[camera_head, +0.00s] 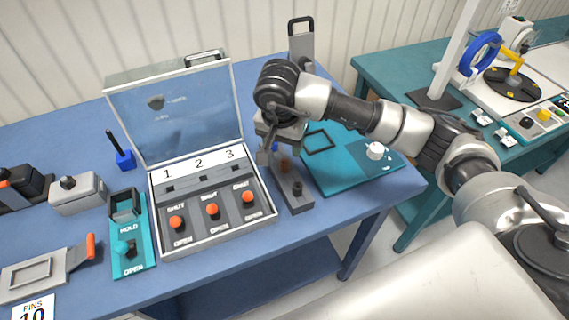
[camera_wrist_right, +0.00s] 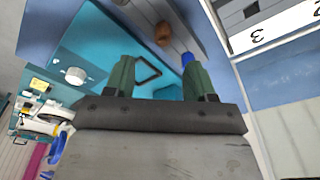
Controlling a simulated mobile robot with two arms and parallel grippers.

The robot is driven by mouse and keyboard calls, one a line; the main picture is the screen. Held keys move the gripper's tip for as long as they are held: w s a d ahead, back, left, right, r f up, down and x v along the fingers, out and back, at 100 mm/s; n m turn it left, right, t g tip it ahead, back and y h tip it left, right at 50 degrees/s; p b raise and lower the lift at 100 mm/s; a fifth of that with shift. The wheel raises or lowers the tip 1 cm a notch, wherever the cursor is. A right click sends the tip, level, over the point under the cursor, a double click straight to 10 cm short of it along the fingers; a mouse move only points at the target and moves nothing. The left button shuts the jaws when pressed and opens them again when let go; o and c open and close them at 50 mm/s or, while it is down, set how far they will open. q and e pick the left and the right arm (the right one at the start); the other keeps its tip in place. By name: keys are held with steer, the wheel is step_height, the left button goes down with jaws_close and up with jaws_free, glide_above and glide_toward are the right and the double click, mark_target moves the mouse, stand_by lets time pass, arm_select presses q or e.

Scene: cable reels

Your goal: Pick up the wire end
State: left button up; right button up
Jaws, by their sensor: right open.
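My right gripper (camera_head: 270,148) reaches in from the right and points down above a grey upright stand (camera_head: 291,190) at the table's right side. In the right wrist view its two greenish fingers (camera_wrist_right: 158,75) are apart, with nothing seen gripped between them. A small blue piece (camera_wrist_right: 187,58) shows by one fingertip; I cannot tell whether it is the wire end or whether it touches the finger. No other loose wire end is clearly visible near the gripper. My left gripper is not in view.
A grey box with a raised clear lid (camera_head: 175,110) and numbered switches stands left of the gripper. A teal board (camera_head: 345,175) with a black square outline and white knob (camera_head: 375,150) lies to the right. A blue cable reel (camera_head: 481,52) stands on the far right table.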

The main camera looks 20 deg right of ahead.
mark_target(284, 162)
steer(key=f, duration=0.3)
steer(key=shift+w+d+f+p, duration=0.1)
steer(key=shift+w+d+p, duration=0.1)
steer(key=shift+p, duration=0.1)
steer(key=f, duration=0.1)
steer(key=f+p, duration=0.1)
steer(key=f, duration=0.1)
steer(key=f+p, duration=0.1)
steer(key=shift+w+d+f, duration=0.15)
steer(key=shift+w+f, duration=0.35)
steer(key=shift+f, duration=0.15)
steer(key=c, duration=1)
steer(key=shift+r, duration=0.1)
